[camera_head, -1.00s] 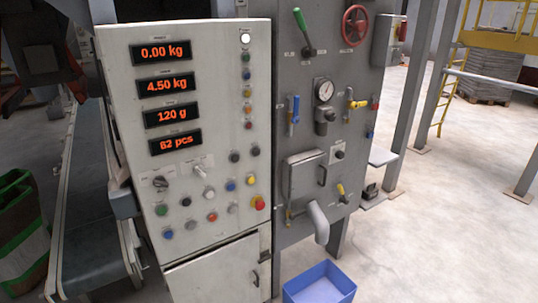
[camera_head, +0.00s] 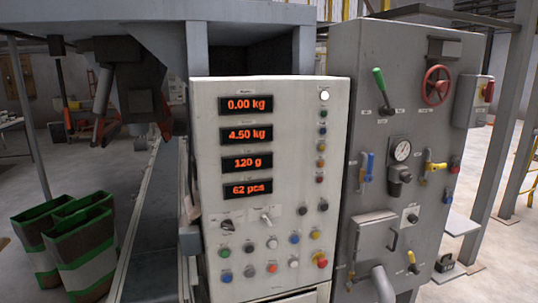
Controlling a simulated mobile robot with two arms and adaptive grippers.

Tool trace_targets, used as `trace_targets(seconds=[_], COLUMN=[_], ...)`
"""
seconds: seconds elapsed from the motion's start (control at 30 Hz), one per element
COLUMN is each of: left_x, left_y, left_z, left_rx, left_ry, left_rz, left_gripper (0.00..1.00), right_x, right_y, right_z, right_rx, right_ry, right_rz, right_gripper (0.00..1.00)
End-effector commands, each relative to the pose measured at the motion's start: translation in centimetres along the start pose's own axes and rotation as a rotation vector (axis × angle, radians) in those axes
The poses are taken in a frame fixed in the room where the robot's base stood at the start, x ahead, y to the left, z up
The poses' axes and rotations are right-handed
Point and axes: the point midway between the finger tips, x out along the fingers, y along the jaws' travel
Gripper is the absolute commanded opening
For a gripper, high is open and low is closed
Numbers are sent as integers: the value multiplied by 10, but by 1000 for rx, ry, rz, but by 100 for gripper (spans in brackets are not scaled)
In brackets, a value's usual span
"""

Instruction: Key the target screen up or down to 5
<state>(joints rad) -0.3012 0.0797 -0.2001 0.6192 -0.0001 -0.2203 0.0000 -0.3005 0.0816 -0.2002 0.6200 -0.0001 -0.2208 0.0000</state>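The control panel (camera_head: 205,150) is a light grey cabinet face in the middle of the head view. It carries a column of red-lit screens. From the top they read 0.00 kg (camera_head: 246,105), 4.50 kg (camera_head: 245,134), 120 g (camera_head: 247,163) and 62 pcs (camera_head: 248,189). The second screen, 4.50 kg, sits under a small label too blurred to read. Two black buttons (camera_head: 305,210) are at the right below the screens, and coloured buttons (camera_head: 272,243) fill the lower panel. Neither of my grippers is in view.
A grey machine cabinet (camera_head: 370,215) with a green-handled lever (camera_head: 380,85), red handwheel (camera_head: 437,86) and gauge (camera_head: 401,150) stands right of the panel. A conveyor (camera_head: 150,240) runs along the left. Green-banded bags (camera_head: 85,250) stand on the floor further left. Open floor shows at far right.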

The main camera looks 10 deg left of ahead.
Motion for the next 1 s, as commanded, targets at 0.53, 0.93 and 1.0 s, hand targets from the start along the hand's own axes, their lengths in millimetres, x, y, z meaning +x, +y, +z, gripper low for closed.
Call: trace_targets(seconds=[0.53, 0.93, 1.0], left_x=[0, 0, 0], left_y=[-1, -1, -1], left_z=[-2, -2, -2], left_rx=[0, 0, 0], left_ry=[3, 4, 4], left_rz=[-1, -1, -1], left_gripper=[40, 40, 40], right_x=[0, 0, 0], right_y=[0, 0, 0], right_z=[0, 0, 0], right_rx=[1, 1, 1], right_ry=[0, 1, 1], right_rz=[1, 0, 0], right_gripper=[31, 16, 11])
